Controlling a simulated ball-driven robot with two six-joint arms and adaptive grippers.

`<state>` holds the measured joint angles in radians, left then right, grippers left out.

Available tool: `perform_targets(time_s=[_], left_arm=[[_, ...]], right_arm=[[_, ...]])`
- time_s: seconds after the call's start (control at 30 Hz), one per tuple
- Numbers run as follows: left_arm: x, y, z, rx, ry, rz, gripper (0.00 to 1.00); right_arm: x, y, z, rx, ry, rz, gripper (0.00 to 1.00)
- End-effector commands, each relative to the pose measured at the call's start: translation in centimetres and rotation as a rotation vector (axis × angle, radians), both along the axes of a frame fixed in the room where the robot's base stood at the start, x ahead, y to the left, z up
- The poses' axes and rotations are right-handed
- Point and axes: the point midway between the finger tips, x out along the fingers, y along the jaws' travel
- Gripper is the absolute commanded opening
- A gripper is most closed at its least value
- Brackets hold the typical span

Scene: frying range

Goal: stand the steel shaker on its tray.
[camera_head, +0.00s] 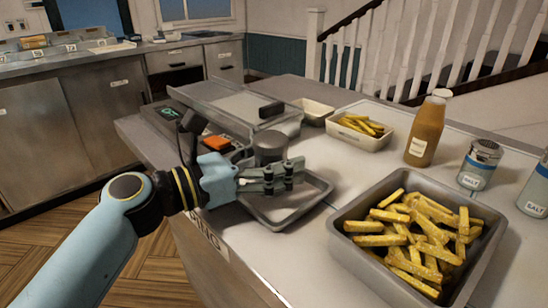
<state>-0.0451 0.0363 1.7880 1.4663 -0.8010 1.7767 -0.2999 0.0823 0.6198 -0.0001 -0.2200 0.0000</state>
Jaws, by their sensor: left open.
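A shaker with a grey perforated top and a SALT label (480,164) stands upright on the counter at the right, behind the large tray of fries. A small empty metal tray (262,219) lies at the counter's near edge, left of the fries. My left gripper (296,174) is over this tray, with its fingers pointing right and nothing seen between them. It is open and well left of the shaker. It hides part of the tray's far side. My right gripper is not in view.
A second SALT container (535,188) is cut off at the right edge. A sauce bottle (427,130) stands left of the shaker. A large tray of fries (340,222) fills the near right.

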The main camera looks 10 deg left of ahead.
Motion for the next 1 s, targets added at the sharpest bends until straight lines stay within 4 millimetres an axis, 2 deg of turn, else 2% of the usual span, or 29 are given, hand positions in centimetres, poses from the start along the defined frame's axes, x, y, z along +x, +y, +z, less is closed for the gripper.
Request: perform_targets(time_s=[0.17,0.63,0.8,1.0], left_arm=[[-0.5,0.6,0.1,0.004,0.001,0.001,0.74],[-7.3,7.5,-0.1,0.005,0.002,-0.002,0.74],[-8.2,8.4,0.1,0.003,0.0,-0.002,0.74],[-8.4,8.6,0.2,0.0,0.0,0.0,0.74]], right_arm=[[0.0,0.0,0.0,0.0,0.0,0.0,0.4],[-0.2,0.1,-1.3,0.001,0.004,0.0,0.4],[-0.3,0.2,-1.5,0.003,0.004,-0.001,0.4],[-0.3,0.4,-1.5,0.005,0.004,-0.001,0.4]])
